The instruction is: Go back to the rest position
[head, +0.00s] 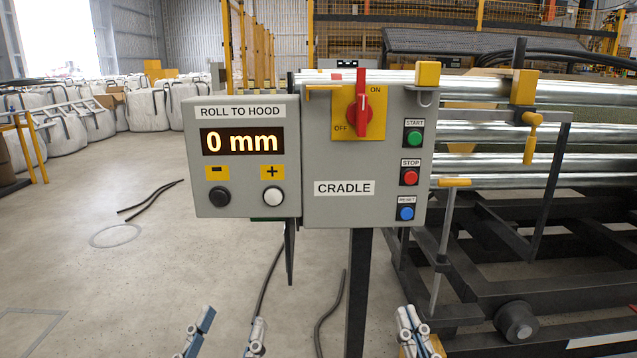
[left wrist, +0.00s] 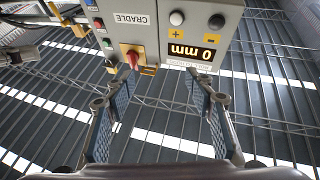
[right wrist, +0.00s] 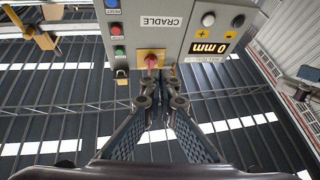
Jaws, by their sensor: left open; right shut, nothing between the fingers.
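A grey control box stands in front of me in the head view. Its left part (head: 245,180) has a "ROLL TO HOOD" display (head: 242,141) reading 0 mm. Its right part (head: 330,160), labelled CRADLE, has a red rotary switch (head: 361,108) with its handle upright. My left gripper (head: 228,333) is at the bottom of the head view, below the box, open and empty. In the left wrist view its fingers (left wrist: 155,100) are spread apart. My right gripper (head: 413,328) is low at the bottom right, shut and empty. In the right wrist view its fingertips (right wrist: 160,92) are together.
A metal machine frame with shiny rollers (head: 490,133) fills the right side, with a yellow-capped clamp bar (head: 523,87) beside the box. Green, red and blue buttons (head: 410,176) line the box's right edge. White bulk bags (head: 150,109) stand far left. The left floor is mostly clear.

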